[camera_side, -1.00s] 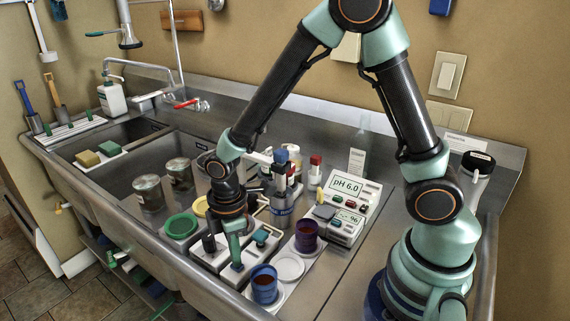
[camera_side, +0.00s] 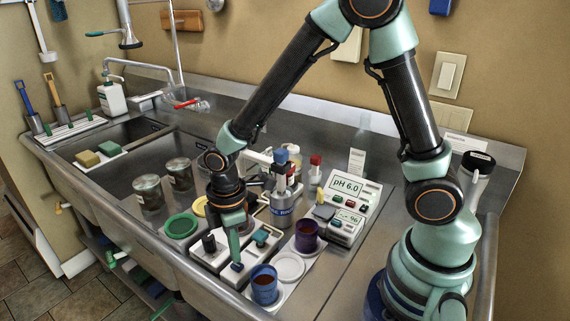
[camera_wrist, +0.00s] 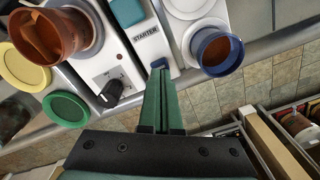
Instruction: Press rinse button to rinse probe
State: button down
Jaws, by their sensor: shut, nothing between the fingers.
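My gripper (camera_side: 235,254) points down with its green fingers shut and empty. Its tips are over a small blue button (camera_side: 237,266) at the front end of a white box. In the wrist view my gripper (camera_wrist: 161,78) has its tips right at the blue button (camera_wrist: 160,63), on a white panel (camera_wrist: 150,54) marked STARTER. I cannot tell whether they touch it. A teal block (camera_side: 262,236) sits farther back on the white box. The grey meter (camera_side: 345,190) shows pH 6.0, with 96 on the unit in front. I cannot make out the probe for certain.
A blue cup (camera_side: 264,286) with dark liquid stands just right of my gripper, and a purple cup (camera_side: 306,238) farther back. A black knob (camera_side: 209,243) is to the left. A bottle with a blue top (camera_side: 281,195) stands behind. Green (camera_side: 181,226) and yellow lids lie left.

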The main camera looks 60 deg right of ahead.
jog(key=shift+r, duration=1.85)
